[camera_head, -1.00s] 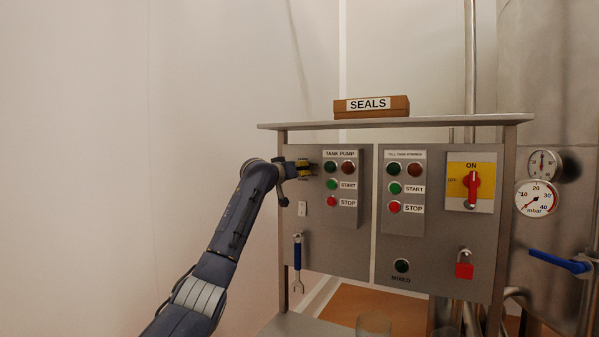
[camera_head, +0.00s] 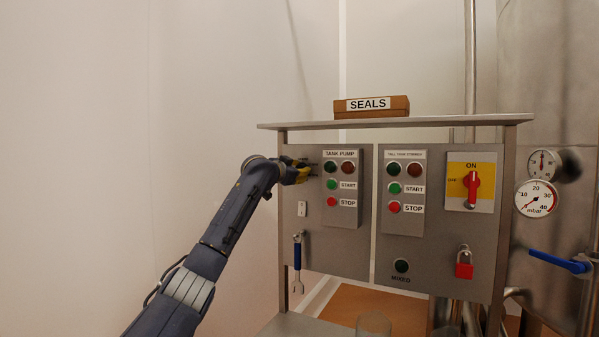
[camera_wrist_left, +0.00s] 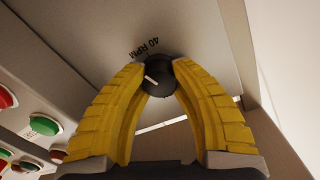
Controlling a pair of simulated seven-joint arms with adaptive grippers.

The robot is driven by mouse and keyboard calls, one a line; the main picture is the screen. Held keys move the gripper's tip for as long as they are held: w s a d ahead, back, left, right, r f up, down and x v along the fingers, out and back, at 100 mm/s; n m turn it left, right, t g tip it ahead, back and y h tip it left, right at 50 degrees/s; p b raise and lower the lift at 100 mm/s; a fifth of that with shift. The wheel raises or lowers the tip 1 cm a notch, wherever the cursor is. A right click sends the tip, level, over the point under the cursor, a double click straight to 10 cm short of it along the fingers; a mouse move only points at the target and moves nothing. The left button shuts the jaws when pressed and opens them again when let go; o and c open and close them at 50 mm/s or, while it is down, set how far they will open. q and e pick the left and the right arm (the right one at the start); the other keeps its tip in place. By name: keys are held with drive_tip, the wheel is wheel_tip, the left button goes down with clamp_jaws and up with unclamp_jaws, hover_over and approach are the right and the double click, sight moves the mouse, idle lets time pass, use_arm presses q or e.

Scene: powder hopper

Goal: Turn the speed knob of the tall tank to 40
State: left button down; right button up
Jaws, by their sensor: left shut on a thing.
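The speed knob (camera_wrist_left: 158,75) is a round black knob with a white pointer line, seen in the left wrist view on a grey panel face. The printed label "40 RPM" (camera_wrist_left: 146,47) is just above it. The pointer line slants across the knob's left part; I cannot tell whether it lines up exactly with the label. My left gripper (camera_wrist_left: 160,70), with yellow ribbed fingers, is shut on the knob, one fingertip at each side. In the head view my left gripper (camera_head: 303,174) is at the panel's left edge, where the knob is hidden.
The control panel (camera_head: 335,250) carries tank pump buttons (camera_head: 340,185), tall tank buttons (camera_head: 403,190) and a red-yellow switch (camera_head: 471,185). A blue-handled wrench (camera_head: 297,265) hangs below the gripper. A SEALS box (camera_head: 371,106) sits on top. Free space lies left.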

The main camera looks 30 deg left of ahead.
use_arm(q)
drive_tip(key=shift+r+m, duration=0.1)
drive_tip(key=shift+m, duration=1.7)
drive_tip(key=c, duration=0.9)
unclamp_jaws()
drive_tip(key=shift+s+d+r, duration=0.1)
drive_tip(key=shift+s+d, duration=0.05)
drive_tip(key=shift+s, duration=1.85)
drive_tip(key=shift+s+d+r, duration=0.1)
drive_tip(key=shift+s, duration=1.9)
drive_tip(key=shift+s+d, duration=0.15)
drive_tip(key=shift+s, duration=1.85)
drive_tip(key=shift+f, duration=0.1)
